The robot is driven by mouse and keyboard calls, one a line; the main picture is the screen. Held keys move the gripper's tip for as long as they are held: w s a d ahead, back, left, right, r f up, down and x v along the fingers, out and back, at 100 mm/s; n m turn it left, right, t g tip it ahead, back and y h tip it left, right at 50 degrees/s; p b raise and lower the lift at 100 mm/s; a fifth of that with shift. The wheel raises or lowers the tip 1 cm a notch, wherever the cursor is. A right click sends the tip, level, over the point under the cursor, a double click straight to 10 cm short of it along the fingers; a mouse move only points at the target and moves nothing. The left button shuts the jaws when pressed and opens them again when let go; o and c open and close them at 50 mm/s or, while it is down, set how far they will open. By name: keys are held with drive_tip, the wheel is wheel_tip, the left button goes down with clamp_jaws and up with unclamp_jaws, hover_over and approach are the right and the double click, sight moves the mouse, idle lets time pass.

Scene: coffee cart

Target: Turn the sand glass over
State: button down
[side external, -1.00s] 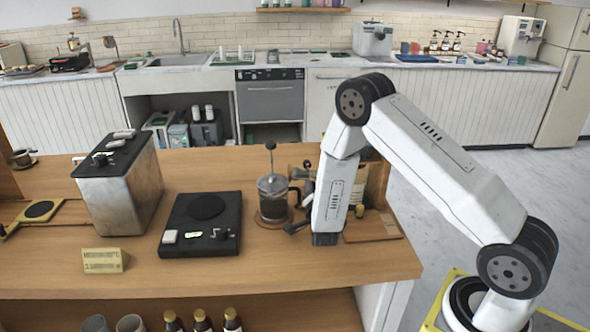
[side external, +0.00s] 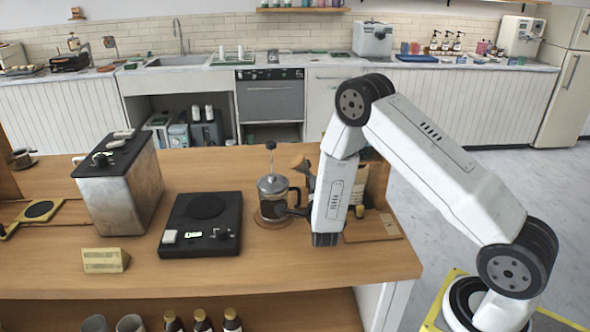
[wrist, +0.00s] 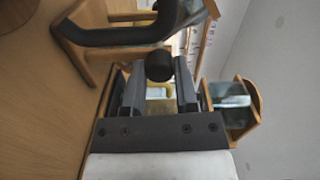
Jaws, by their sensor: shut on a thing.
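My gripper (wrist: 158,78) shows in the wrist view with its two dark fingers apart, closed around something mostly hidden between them.
A French press (side external: 272,196) stands on a round mat close left of my gripper. A black scale (side external: 203,224) and a metal machine (side external: 120,188) stand further left. A bag (side external: 357,183) is behind my arm.

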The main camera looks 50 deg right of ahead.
drive_tip(key=shift+m, duration=0.4)
drive_tip(key=shift+c, duration=2)
unclamp_jaws()
drive_tip(key=shift+s+a, duration=0.1)
drive_tip(key=shift+v, duration=3.75)
